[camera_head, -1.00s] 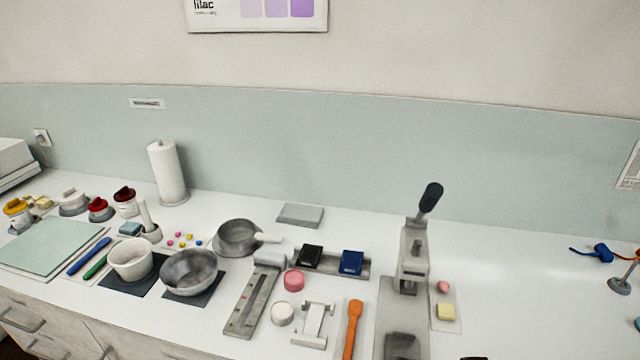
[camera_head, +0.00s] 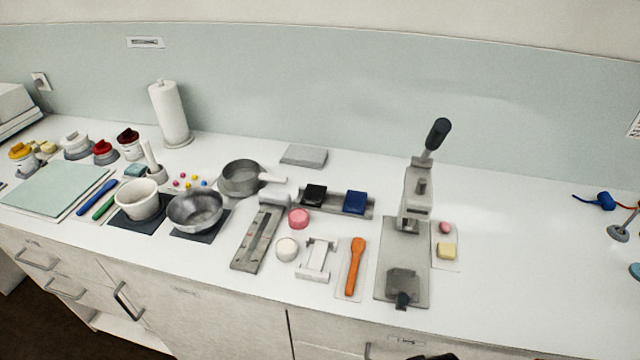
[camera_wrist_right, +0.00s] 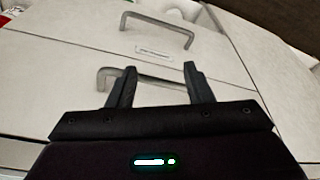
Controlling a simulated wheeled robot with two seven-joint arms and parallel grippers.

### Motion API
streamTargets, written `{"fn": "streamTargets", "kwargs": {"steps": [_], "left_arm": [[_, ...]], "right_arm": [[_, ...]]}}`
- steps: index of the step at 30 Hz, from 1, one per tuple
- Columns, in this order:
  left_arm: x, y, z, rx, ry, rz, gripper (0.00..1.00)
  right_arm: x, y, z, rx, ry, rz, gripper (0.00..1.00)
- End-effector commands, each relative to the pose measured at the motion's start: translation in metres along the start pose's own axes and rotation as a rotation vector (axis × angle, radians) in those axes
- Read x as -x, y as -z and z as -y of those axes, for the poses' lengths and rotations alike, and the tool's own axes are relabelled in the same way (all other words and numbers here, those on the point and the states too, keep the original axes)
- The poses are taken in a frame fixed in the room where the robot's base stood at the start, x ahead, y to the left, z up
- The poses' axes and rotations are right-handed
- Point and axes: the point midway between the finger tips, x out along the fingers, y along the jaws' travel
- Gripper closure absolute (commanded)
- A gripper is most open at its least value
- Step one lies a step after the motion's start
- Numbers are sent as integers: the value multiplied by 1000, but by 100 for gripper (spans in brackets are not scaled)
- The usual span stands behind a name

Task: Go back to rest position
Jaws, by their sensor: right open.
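My right gripper (camera_wrist_right: 160,85) shows in the right wrist view with its two dark fingers spread apart and nothing between them. It faces the pale drawer fronts below the counter, with a grey drawer handle (camera_wrist_right: 158,28) beyond the fingers and a second handle (camera_wrist_right: 140,80) seen behind them. In the head view only a small dark shape shows at the bottom edge, and I cannot tell which part of me it is. My left gripper is in neither view.
Drawers with handles (camera_head: 128,300) are below. The counter right of the press is mostly clear.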

Motion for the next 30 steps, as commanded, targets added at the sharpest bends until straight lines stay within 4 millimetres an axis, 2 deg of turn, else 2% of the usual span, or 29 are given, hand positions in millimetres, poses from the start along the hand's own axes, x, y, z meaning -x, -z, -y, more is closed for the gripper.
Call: {"fn": "streamTargets", "kwargs": {"steps": [1,5,6,9,11,15,18,22,26,30], "left_arm": [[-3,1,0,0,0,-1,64],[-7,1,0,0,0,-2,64],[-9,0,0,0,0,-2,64],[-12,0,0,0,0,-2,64],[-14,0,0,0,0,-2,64],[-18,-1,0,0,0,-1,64],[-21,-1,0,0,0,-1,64],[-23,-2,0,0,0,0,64],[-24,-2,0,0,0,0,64],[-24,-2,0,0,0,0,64]], "right_arm": [[-27,-11,1,2,2,16,54],[-99,-47,4,6,6,45,54],[-121,-62,6,8,7,55,54],[-171,-103,8,13,9,77,54],[-197,-131,9,16,11,91,54],[-244,-202,11,24,14,122,54],[-264,-248,11,28,15,140,54],[-275,-292,11,33,16,155,54],[-278,-313,11,35,17,161,54],[-278,-316,11,36,17,162,54]]}}
